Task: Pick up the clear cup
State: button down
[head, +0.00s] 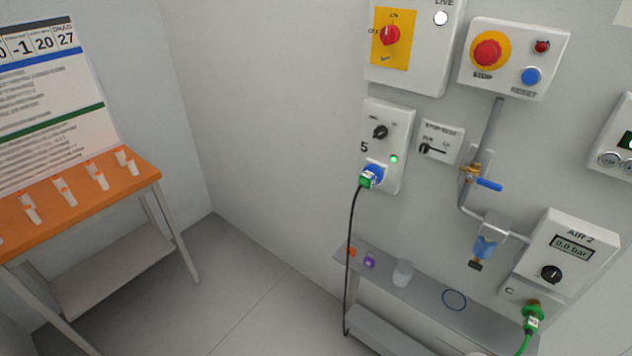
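The clear cup (403,273) is a small translucent, greyish cup. It stands upright on the narrow grey shelf (428,290) along the wall, at the lower right of the head view. It looks empty, but it is too small to be sure. My gripper is not in view, and nothing touches the cup.
A purple item (369,261) and an orange item (351,250) sit left of the cup; a blue ring (454,300) lies right of it. A black cable (351,260) hangs at the shelf's left end. Wall panels and a blue-bowled filter (485,247) stand above. Floor (265,305) is clear.

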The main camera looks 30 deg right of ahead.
aim_at(404, 270)
jog(key=i+l+u, duration=0.15)
jog(key=l, duration=0.15)
jog(key=i+l+u, duration=0.15)
jog(key=l, duration=0.15)
jog(key=i+l+u, duration=0.15)
jog(key=l, duration=0.15)
jog(key=l+u, duration=0.15)
jog(key=l, duration=0.2)
jog(key=i, duration=0.05)
